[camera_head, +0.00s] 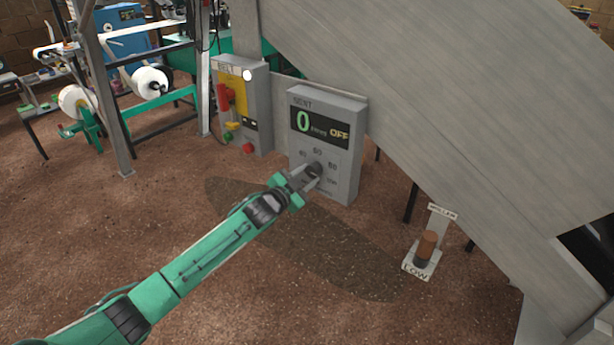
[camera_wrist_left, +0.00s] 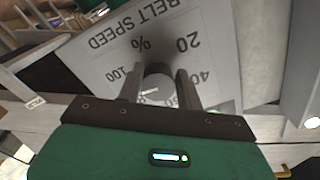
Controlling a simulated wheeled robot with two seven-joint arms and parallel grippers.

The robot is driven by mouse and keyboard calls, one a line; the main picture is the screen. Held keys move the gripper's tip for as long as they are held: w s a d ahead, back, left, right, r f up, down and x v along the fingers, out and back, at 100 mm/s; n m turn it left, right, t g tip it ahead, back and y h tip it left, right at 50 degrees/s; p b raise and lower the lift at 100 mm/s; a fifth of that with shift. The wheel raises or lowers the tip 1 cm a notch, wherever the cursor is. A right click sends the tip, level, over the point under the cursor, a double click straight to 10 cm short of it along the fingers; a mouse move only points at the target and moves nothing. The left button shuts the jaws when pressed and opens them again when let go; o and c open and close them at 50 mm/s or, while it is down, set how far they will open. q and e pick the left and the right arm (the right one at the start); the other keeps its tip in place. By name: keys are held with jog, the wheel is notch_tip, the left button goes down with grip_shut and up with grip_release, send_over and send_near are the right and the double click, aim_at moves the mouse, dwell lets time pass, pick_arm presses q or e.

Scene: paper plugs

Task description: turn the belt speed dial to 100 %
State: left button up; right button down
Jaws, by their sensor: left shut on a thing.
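The belt speed dial (camera_wrist_left: 158,84) is a round grey knob with a white mark, on a panel lettered BELT SPEED % that appears upside down in the left wrist view. Numbers 20, 40 and 100 can be read around it; others are partly hidden by my fingers. My left gripper (camera_head: 312,171) is shut on the dial, one finger on each side, and it also shows in the left wrist view (camera_wrist_left: 160,90). Which number the mark points to I cannot tell. The grey control box (camera_head: 352,190) has a display (camera_head: 320,124) reading a green 0 and OFF. My right gripper is not in view.
A brown-topped lever (camera_head: 427,245) by a LOW label stands to the right. A big sloping grey panel (camera_head: 440,90) overhangs the right side. Open floor lies in front.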

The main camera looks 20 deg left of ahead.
pick_arm(q)
jog(key=shift+a+r+m+p, duration=0.15)
jog(key=shift+m+p, duration=0.25)
jog(key=shift+m, duration=2)
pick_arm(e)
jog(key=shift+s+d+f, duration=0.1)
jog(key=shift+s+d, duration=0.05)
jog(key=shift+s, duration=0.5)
pick_arm(q)
jog(key=o, duration=1)
jog(key=shift+a, duration=0.1)
